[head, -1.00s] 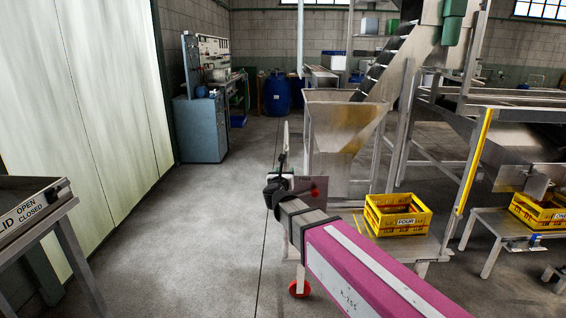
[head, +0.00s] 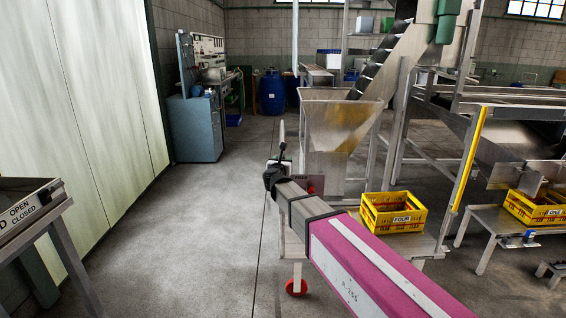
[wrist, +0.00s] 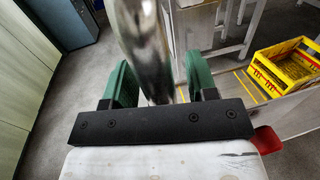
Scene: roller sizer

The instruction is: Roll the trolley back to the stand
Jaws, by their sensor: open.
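The trolley, a grey metal frame (head: 292,246) with a red wheel (head: 297,287), is largely hidden behind my arm in the head view. In the wrist view a shiny upright metal bar (wrist: 146,45), apparently its handle, runs between the two green fingers of my gripper (wrist: 160,88). The fingers are open on either side of the bar; I cannot tell whether either touches it. In the head view my gripper (head: 278,172) is at the end of the pink arm. I cannot tell which structure is the stand.
A yellow crate marked FOUR (head: 394,212) rests on a low metal surface right of my arm. Another yellow crate (head: 537,208) sits on a low bench at the right. A metal hopper (head: 335,125) stands behind. Open floor (head: 200,240) lies left, before a pale wall.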

